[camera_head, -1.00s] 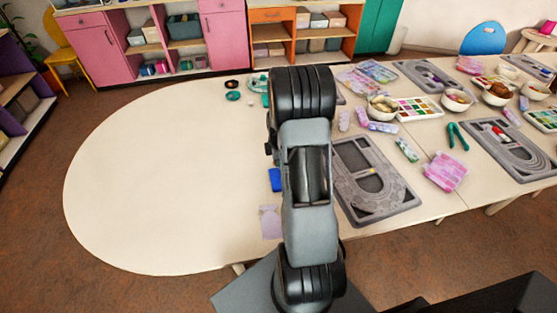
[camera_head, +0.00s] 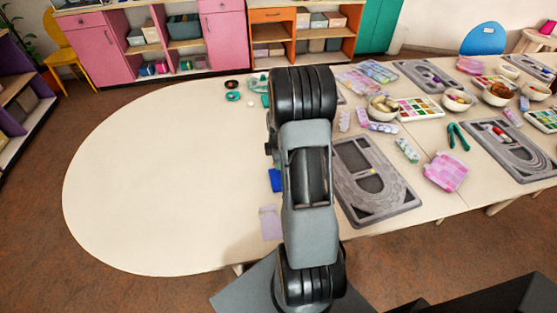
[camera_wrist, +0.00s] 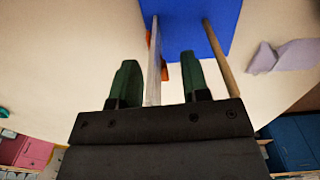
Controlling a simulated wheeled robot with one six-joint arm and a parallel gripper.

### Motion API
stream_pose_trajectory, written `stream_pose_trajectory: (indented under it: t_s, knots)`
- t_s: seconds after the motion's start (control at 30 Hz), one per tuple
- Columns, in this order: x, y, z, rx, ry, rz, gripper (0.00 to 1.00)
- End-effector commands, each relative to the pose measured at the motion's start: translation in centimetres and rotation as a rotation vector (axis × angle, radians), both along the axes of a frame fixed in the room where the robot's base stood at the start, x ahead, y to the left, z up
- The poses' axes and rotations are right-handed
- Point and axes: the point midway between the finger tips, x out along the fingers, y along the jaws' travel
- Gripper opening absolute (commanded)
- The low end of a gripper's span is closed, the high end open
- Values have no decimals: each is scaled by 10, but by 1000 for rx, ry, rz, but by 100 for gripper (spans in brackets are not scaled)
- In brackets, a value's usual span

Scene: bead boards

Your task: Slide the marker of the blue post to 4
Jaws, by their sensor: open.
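A blue block or board (camera_wrist: 205,25) shows at the top of the wrist view; part of it also shows beside my arm in the head view (camera_head: 276,181). A pale grey rod (camera_wrist: 154,65) and a tan rod (camera_wrist: 218,58) run from it toward the camera. A small orange-red piece (camera_wrist: 165,70) shows just behind the pale rod; I cannot tell whether it is the marker. My gripper (camera_wrist: 158,62) is open, with its two dark green fingers apart. In the picture the pale rod passes between them and the tan rod lies right of them. No scale numbers are readable.
A lilac cloth-like piece (camera_head: 271,222) lies by the table's front edge. A grey bead board (camera_head: 400,200) lies right of my arm, with bowls and bead trays beyond. The left half of the cream table (camera_head: 160,170) is clear.

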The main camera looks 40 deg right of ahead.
Motion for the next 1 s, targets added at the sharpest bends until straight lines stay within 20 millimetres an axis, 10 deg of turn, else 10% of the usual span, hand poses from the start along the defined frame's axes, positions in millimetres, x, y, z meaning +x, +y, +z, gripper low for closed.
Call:
stream_pose_trajectory:
  t_s: [0.6,1.0]
  knots:
    - [-5,3,112,-6,-10,-1,42]
    - [-5,3,140,-7,-13,-2,42]
